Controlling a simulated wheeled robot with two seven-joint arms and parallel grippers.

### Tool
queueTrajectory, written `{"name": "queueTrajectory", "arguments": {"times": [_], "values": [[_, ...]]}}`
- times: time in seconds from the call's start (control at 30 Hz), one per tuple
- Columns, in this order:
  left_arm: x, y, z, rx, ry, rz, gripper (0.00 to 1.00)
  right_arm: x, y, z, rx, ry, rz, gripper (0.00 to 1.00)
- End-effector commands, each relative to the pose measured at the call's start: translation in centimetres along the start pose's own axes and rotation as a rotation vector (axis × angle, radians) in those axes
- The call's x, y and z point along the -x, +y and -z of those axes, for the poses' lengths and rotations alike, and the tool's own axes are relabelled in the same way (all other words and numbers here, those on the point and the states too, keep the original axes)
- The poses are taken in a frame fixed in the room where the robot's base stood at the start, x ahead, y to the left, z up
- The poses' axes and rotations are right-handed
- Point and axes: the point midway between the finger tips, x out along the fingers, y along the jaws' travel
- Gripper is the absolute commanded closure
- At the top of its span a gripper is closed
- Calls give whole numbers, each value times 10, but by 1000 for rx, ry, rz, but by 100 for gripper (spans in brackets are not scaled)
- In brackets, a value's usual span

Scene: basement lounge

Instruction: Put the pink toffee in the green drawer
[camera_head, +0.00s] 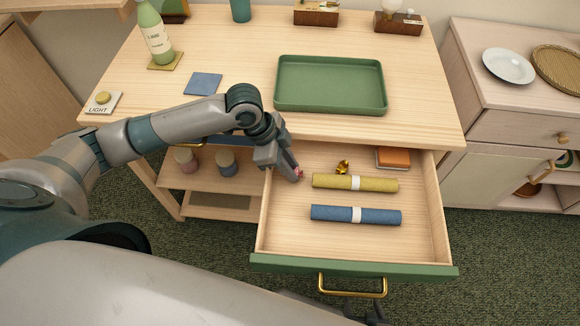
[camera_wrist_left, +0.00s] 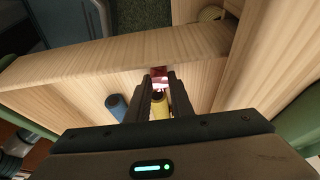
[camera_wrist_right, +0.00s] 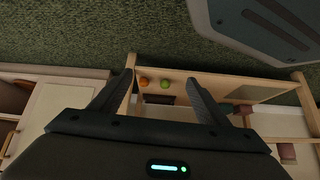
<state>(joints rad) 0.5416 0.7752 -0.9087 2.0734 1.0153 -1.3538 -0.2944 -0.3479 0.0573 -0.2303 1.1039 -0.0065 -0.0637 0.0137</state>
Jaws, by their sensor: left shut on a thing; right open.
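The green drawer (camera_head: 380,270) is pulled out under the desk, with a green front, a brass handle and pale wooden insides. My left gripper (camera_head: 296,174) reaches over the desk's front edge into the back left part of the drawer. It is shut on the pink toffee (camera_head: 300,172), which shows only as a small bit at the fingertips. The toffee also shows between the fingers in the left wrist view (camera_wrist_left: 161,83). I cannot tell whether it touches the drawer floor. My right gripper (camera_wrist_right: 160,98) is open and empty, low and away from the drawer's inside.
The drawer holds a yellow roll (camera_head: 330,181), a blue roll (camera_head: 330,213), a gold-wrapped piece (camera_head: 343,166) and an orange box (camera_head: 394,158). A green tray (camera_head: 330,108) and a bottle (camera_head: 155,38) stand on the desk. The drawer's front floor is bare.

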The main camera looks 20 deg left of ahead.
Motion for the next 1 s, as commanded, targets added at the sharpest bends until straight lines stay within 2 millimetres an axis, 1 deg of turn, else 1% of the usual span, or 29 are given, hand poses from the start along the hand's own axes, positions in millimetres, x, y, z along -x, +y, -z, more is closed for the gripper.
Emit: {"name": "queueTrajectory", "arguments": {"times": [0.1, 0.3, 0.5, 0.53, 0.6, 0.8, 1.0], "values": [[-8, 0, -3, 1, 0, 0, 100, 3, -2, -4, 1, 4, 3, 31], [-8, 0, -3, 0, 0, 1, 100, 3, -4, -6, 2, 2, 6, 31], [-10, 0, -5, 0, 0, 0, 100, 2, -3, -3, 2, 4, 5, 31], [-10, 0, -5, 0, 0, 0, 75, 2, -3, -2, 2, 5, 5, 31], [-10, 0, -4, 0, 0, 0, 61, 0, -2, 1, 3, 8, 3, 31], [-10, 0, -4, 0, 0, 1, 61, -4, 2, 9, 3, 18, -1, 31], [-8, 0, -3, -1, 1, 1, 61, -3, 2, 6, 2, 15, -1, 31]]}}
